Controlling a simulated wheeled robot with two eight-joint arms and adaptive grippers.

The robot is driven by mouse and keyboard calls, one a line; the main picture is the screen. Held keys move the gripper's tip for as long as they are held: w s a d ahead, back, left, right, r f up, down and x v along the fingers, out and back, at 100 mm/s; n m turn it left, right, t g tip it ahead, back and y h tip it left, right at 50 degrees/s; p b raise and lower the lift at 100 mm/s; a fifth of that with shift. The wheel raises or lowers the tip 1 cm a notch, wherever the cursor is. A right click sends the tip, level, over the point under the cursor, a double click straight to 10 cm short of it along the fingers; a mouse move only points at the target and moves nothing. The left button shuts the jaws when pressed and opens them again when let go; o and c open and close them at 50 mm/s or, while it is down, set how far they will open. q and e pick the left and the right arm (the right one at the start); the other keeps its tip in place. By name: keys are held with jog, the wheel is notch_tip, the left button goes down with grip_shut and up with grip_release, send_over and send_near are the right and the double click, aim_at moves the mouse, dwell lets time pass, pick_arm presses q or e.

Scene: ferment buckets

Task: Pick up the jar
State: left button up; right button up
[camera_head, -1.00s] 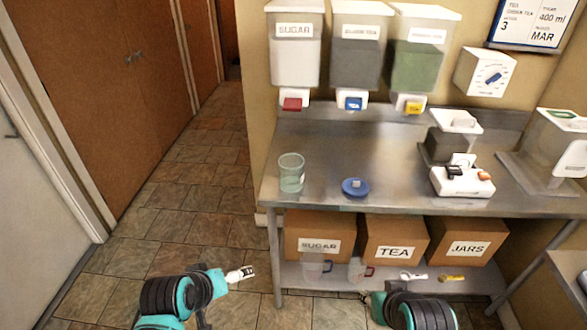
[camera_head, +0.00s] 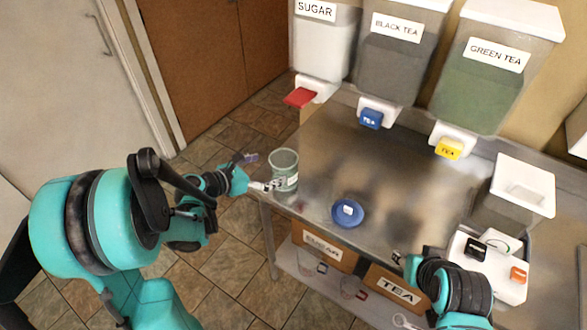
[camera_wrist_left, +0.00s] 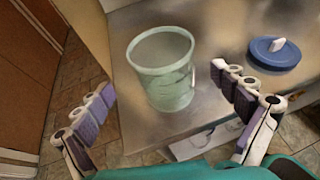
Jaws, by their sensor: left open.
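The jar (camera_head: 284,160), clear and greenish, stands upright at the left end of the steel table. In the left wrist view the jar (camera_wrist_left: 163,72) is just ahead of my left gripper (camera_wrist_left: 161,82), its lower part between the lines of the two spread fingers. My left gripper (camera_head: 268,186) is open and empty, at the jar's near left side in the head view; I cannot tell whether it touches the glass. My right gripper (camera_head: 398,258) is over the table's front edge, partly hidden by its own arm, its jaws too small to read.
A blue lid (camera_head: 347,212) with a pale knob lies right of the jar. Sugar (camera_head: 325,45), black tea (camera_head: 397,60) and green tea (camera_head: 490,75) dispensers hang behind. A white device (camera_head: 500,282) stands at the right. Labelled boxes sit below. The table's middle is clear.

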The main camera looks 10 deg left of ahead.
pick_arm(q)
jog(key=shift+w+d+f+b, duration=0.35)
jog(key=shift+w+f, duration=0.2)
jog(key=shift+w, duration=0.1)
jog(key=b+x, duration=0.1)
jog(key=x, duration=0.1)
jog(key=b+x, duration=0.1)
jog(key=x, duration=0.2)
jog(key=shift+s+d+f, duration=0.2)
jog(key=shift+s, duration=0.05)
jog(key=c, duration=1.5)
jog(key=shift+r, duration=0.1)
